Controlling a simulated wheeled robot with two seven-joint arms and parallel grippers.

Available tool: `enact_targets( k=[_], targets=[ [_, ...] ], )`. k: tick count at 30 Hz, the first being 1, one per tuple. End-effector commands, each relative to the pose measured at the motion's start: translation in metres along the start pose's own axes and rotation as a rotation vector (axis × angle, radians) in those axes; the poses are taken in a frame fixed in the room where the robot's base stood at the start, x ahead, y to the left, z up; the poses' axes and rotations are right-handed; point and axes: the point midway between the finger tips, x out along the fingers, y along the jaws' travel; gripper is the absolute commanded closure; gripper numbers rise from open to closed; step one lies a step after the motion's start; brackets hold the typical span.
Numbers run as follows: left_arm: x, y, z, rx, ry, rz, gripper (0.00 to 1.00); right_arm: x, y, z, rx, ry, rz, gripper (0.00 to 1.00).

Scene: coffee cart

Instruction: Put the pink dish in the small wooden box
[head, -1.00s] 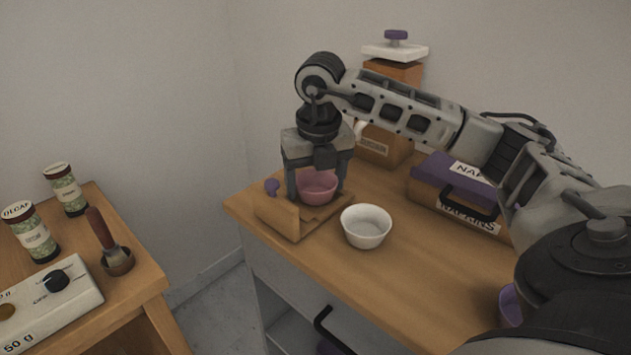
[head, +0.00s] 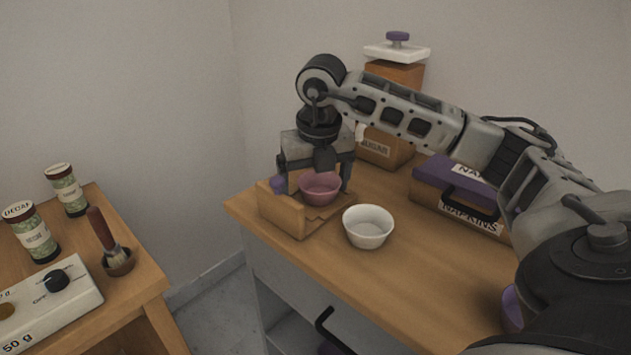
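The pink dish (head: 321,190) is a small round bowl, upright within the outline of the small wooden box (head: 282,213). The box has a raised wall at its left front and stands at the table's left corner. I cannot tell whether the dish rests fully on the box floor. My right gripper (head: 315,181) points down over the dish, with one finger on each side. The fingers look spread wider than the dish, with small gaps beside it. My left gripper is out of view.
A white bowl (head: 367,227) stands just right of the box. A purple-lidded napkin box (head: 457,194) and a wooden sugar canister (head: 385,146) stand behind. The front middle of the table (head: 425,275) is clear.

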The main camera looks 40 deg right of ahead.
Motion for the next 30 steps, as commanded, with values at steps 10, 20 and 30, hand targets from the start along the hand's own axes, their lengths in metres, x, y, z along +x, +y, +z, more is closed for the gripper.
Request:
enact_targets(
  k=[10, 20, 30],
  targets=[
    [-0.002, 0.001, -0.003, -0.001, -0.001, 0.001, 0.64, 0.005, -0.002, -0.007, 0.002, 0.039, -0.017, 0.06],
    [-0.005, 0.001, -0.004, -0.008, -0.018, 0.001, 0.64, -0.061, 0.000, -0.002, -0.002, 0.025, -0.011, 0.06],
    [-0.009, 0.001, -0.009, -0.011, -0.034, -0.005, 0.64, -0.121, 0.000, 0.000, -0.001, 0.022, -0.011, 0.06]
  ],
)
